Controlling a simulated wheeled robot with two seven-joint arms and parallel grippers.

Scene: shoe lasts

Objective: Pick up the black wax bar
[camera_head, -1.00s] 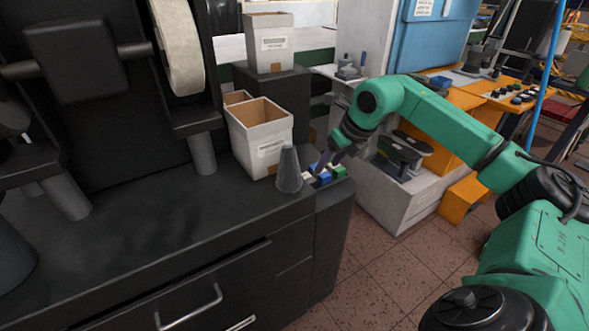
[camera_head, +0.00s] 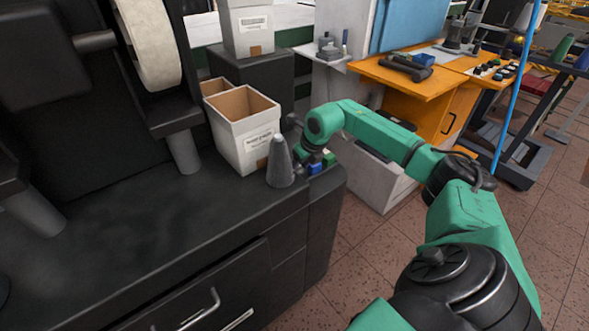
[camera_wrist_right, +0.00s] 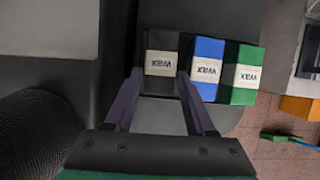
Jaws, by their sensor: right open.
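The black wax bar (camera_wrist_right: 161,48) lies at the left of a row in the right wrist view, with a pale "WAX" label around its middle. A blue bar (camera_wrist_right: 207,52) and a green bar (camera_wrist_right: 243,58) lie to its right. My right gripper (camera_wrist_right: 160,76) is open and empty, its two fingers on either side of the black bar's near part in the picture. I cannot tell how far above it they are. In the head view my right gripper (camera_head: 304,155) is over the bars and hides the black one. My left gripper is not in view.
A grey cone (camera_head: 280,164) stands just left of the gripper on the dark bench (camera_head: 150,240). An open white box (camera_head: 247,142) stands behind it. The bench's right edge is close to the bars, with tiled floor beyond.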

